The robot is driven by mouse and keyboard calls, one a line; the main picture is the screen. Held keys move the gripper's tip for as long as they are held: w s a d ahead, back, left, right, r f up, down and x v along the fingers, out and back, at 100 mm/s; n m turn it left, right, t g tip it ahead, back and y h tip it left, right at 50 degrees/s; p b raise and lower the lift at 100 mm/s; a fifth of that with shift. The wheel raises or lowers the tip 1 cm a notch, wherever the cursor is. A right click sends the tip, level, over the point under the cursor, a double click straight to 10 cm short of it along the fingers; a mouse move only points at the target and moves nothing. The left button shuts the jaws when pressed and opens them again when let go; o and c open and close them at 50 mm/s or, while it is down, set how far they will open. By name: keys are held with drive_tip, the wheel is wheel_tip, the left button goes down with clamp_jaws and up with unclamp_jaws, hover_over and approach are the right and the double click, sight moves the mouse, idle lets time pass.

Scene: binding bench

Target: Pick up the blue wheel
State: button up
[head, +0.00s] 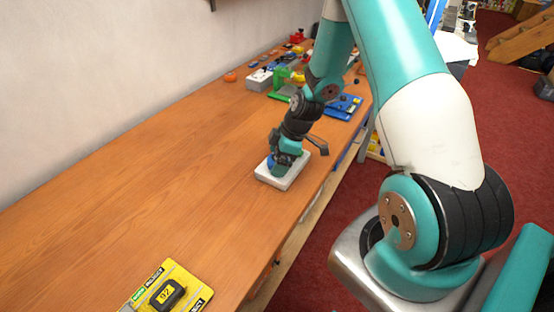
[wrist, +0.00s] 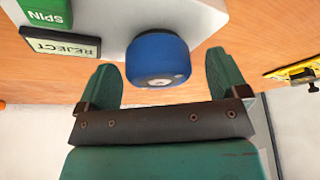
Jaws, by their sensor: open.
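The blue wheel (wrist: 158,58) is a short rounded blue cylinder with a pale hub on its end face. In the wrist view it sits at the edge of a white block (wrist: 98,14), at upper middle. My gripper (wrist: 162,78) is open, with one green finger on each side of the wheel and gaps between. In the head view my gripper (head: 284,160) is low over the white block (head: 291,178) on the bench. A bit of the blue wheel (head: 270,161) shows beside the gripper there; the rest is hidden.
A green SPIN label (wrist: 45,10) and a REJECT plate (wrist: 60,43) are at upper left in the wrist view. Several coloured items stand at the far end. The bench middle is clear.

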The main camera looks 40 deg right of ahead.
drive_tip(key=shift+f, duration=0.2)
drive_tip(key=c, duration=1)
drive_tip(key=shift+r, duration=0.1)
drive_tip(key=shift+c, duration=0.2)
